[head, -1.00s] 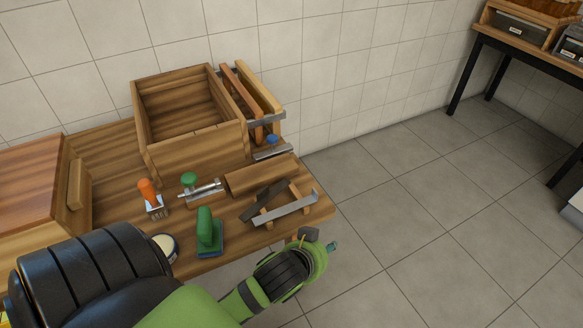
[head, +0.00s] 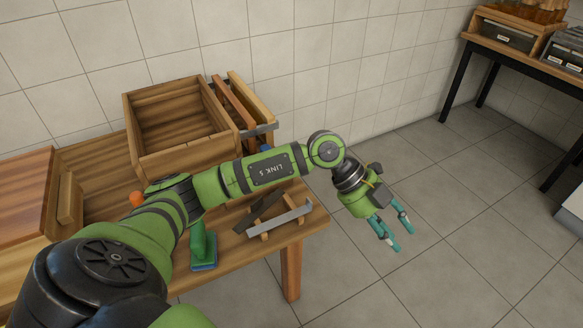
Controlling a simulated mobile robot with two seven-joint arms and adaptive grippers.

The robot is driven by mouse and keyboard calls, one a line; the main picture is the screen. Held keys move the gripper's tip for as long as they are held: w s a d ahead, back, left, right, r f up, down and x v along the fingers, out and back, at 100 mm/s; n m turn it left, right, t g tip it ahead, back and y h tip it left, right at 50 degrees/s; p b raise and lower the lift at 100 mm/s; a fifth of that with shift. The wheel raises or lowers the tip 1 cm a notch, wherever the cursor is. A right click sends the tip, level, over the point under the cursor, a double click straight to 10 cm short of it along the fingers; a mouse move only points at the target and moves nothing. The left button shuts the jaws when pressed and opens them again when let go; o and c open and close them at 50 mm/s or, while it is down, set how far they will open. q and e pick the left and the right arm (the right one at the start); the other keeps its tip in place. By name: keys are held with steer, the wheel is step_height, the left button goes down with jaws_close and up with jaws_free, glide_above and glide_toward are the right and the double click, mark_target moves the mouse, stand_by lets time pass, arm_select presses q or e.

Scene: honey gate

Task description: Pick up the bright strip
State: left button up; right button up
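The bright strip (head: 282,217) is a pale metal bar with a bent-up right end. It lies across a small wooden rest at the right front of the wooden table, with a dark strip (head: 257,212) behind and left of it. My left gripper (head: 402,240) is beyond the table's right edge, over the floor, right of and apart from the bright strip. Its teal fingers point down and right, spread with nothing between them. My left arm crosses above the table behind the strips. My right gripper is not in view.
An open wooden box (head: 178,128) stands at the back, with upright wooden frames (head: 250,98) beside it. A green-handled brush-like tool (head: 203,247) stands left of the strips. An orange handle (head: 137,199) shows by my arm, which hides other tools. Right of the table is open floor.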

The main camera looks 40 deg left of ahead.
arm_select(q)
steer(key=w+a+f+n+y, duration=0.2)
steer(key=a+y, duration=0.4)
steer(key=a, duration=0.7)
steer(key=n+g+y, duration=0.2)
steer(key=n+y, duration=0.1)
steer(key=y, duration=0.1)
glide_above(308, 200)
steer(key=shift+s+a+r, duration=0.15)
steer(key=shift+a+r, duration=0.05)
steer(key=shift+a, duration=0.2)
steer(key=f, duration=0.4)
steer(key=d+f, duration=0.1)
steer(key=f, duration=0.1)
steer(key=shift+b, duration=0.4)
jaws_close()
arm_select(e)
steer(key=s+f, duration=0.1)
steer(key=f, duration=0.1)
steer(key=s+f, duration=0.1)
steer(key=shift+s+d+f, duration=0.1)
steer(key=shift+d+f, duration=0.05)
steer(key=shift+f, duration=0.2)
